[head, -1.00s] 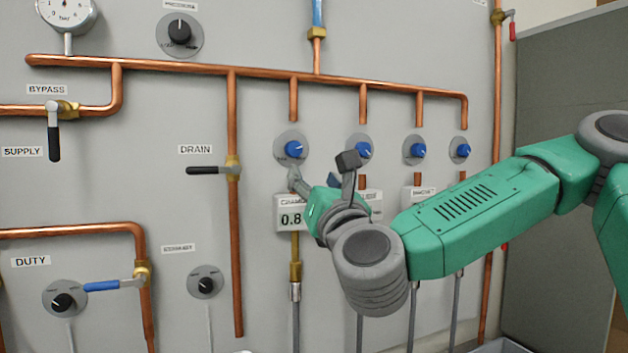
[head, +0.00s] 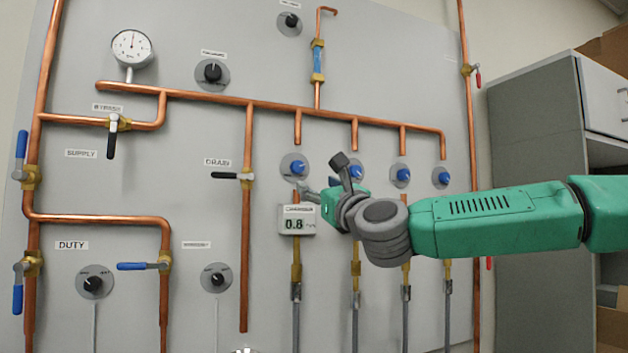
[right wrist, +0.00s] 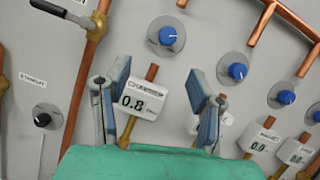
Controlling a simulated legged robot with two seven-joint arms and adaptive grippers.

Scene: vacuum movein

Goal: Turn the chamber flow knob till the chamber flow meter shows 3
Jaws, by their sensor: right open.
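In the right wrist view the right gripper (right wrist: 160,95) is open and empty. My left gripper is not in view.
Three more blue knobs stand in a row to the right, the nearest (head: 357,172) close behind my gripper. Copper pipes run above and beside them. The drain valve's black lever (head: 226,176) is to the left. A grey cabinet (head: 535,150) stands at right.

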